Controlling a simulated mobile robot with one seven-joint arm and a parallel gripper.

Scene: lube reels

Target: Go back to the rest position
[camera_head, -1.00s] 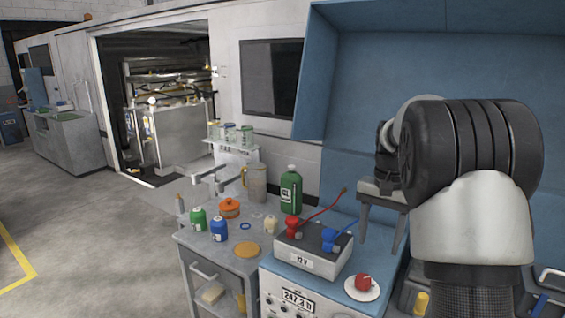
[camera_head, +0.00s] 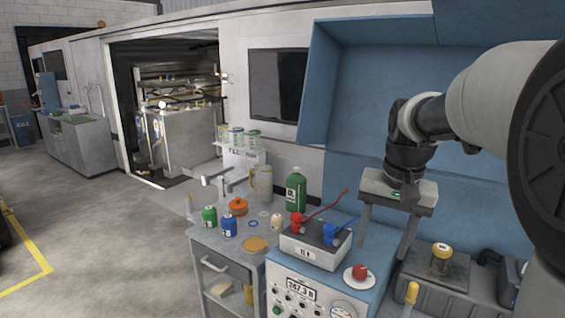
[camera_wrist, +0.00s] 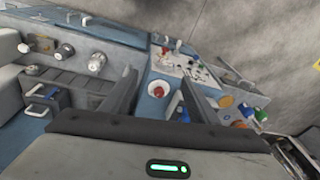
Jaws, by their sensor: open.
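My gripper (camera_head: 383,248) is in the right half of the head view, in front of the blue panel. It hangs with its two grey fingers pointing down, spread apart with nothing between them. It is above and behind the red knob (camera_head: 360,271) on its white disc and touches nothing that I can see. In the wrist view the fingers of my gripper (camera_wrist: 160,80) are apart, and the red knob (camera_wrist: 157,89) shows in the gap, farther off. My arm covers the right edge of the head view.
A grey battery box (camera_head: 315,246) with red and blue clamps stands on the blue bench. A green bottle (camera_head: 296,192), an orange pot (camera_head: 237,206) and small green and blue bottles stand on the grey cart (camera_head: 205,240). The blue panel (camera_head: 375,85) rises behind. Floor at left is clear.

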